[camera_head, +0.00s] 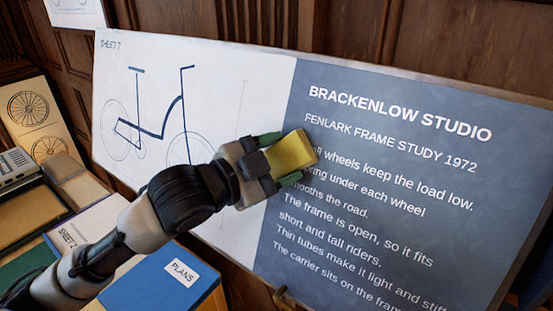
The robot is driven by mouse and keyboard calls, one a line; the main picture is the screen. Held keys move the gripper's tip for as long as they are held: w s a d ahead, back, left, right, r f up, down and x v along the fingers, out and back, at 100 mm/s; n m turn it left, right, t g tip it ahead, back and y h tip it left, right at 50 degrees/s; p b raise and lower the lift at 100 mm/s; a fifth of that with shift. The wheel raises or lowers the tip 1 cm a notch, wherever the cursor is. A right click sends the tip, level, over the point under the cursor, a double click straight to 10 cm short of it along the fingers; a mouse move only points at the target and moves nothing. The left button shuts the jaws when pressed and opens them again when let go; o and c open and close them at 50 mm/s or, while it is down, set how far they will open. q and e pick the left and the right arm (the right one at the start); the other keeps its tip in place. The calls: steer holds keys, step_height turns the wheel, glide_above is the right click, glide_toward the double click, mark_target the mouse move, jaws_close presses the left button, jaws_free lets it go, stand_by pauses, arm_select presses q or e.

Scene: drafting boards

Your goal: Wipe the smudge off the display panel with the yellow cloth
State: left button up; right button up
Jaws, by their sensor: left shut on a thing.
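The display panel (400,105) stands tilted in front of a wood wall. Its left part is a white sheet with a bicycle drawing, and its right part is blue-grey with white text. My left gripper (278,160) is shut on the yellow cloth (292,152), which looks like a folded block. The cloth is at the left edge of the blue-grey part and covers the starts of some text lines. Whether it touches the panel is hard to tell. I see no clear smudge; the gripper and cloth hide part of the surface. My right gripper is not in view.
A blue box labelled PLANS (165,278) stands below my left arm. A sheet with wheel drawings (38,115) and trays lie at the left. A small brass-coloured piece (283,297) shows at the panel's lower edge. The panel's upper right is unobstructed.

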mark_target(302, 167)
arm_select(q)
steer(key=shift+s+d+p, duration=0.2)
steer(key=shift+s+d, duration=0.45)
steer(key=shift+d, duration=0.15)
steer(key=shift+s+d+p, duration=0.2)
steer(key=shift+s+d, duration=0.4)
steer(key=shift+d, duration=0.2)
steer(key=shift+w, duration=0.15)
steer(key=shift+w+a+p, duration=0.25)
steer(key=shift+w+a, duration=0.35)
steer(key=shift+a, duration=0.2)
steer(key=shift+w+a+p, duration=0.25)
steer(key=shift+w+a, duration=0.35)
steer(key=shift+a, duration=0.2)
steer(key=shift+s+a+r, duration=0.1)
steer(key=shift+s+a, duration=0.2)
steer(key=shift+s, duration=0.1)
steer(key=shift+s+a+r, duration=0.25)
steer(key=shift+s+a, duration=0.15)
steer(key=shift+s, duration=0.2)
steer(key=shift+s+a+r, duration=0.3)
steer(key=shift+s+a, duration=0.15)
steer(key=shift+s, duration=0.15)
steer(key=shift+s+a+r, duration=0.25)
steer(key=shift+s+a, duration=0.15)
steer(key=shift+s, duration=0.2)
